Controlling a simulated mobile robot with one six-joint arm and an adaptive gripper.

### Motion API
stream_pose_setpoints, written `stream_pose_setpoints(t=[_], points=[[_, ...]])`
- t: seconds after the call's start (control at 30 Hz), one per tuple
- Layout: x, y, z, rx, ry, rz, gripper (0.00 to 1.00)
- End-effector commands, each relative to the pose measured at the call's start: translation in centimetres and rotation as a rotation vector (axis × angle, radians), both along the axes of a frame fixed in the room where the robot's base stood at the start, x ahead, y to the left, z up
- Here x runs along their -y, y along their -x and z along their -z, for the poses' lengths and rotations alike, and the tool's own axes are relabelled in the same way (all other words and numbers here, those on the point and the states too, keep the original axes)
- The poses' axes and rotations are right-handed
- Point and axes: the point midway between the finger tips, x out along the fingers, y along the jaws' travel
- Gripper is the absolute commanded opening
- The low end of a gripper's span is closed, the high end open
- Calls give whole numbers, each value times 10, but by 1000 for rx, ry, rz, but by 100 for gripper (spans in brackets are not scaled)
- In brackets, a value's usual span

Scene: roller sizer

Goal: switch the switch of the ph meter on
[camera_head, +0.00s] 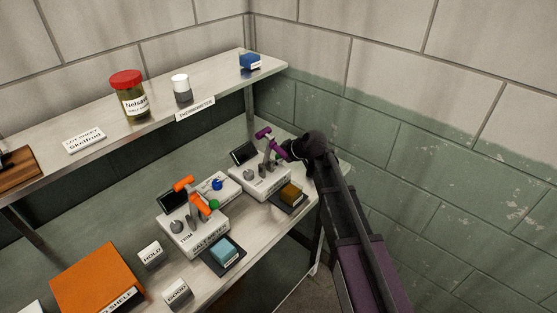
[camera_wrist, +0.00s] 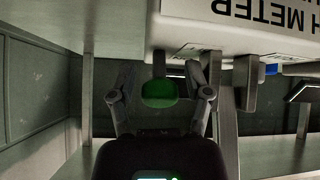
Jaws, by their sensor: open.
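The pH meter (camera_head: 262,184) is a white box at the right end of the lower bench, with a dark screen and a grey knob. Its label shows upside down in the wrist view (camera_wrist: 275,14). A green rounded knob (camera_wrist: 158,94) on a grey stem hangs between my fingers in the wrist view; I cannot tell whether it is the switch. My gripper (camera_head: 287,150) is at the meter's right side. In the wrist view my gripper (camera_wrist: 160,78) is open, a finger on each side of the green knob, with gaps visible. In the head view, my gripper hides part of the meter.
A purple-handled lever (camera_head: 264,133) stands by the pH meter. The salt meter (camera_head: 194,236), with orange handles, is to its left. A yellow-brown block (camera_head: 291,194) and a teal block (camera_head: 224,249) sit on dark pads. The shelf (camera_head: 148,122) is above; a block wall is at right.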

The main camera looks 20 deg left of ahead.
Motion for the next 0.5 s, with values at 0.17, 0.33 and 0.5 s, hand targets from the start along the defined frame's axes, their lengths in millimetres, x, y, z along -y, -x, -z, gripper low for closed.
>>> stream_pose_setpoints(t=[0.17, 0.33, 0.5], points=[[0, 0, 0, 0, 0, 0, 34], [0, 0, 0, 0, 0, 0, 0], [-1, 0, -1, -5, 10, -2, 0]])
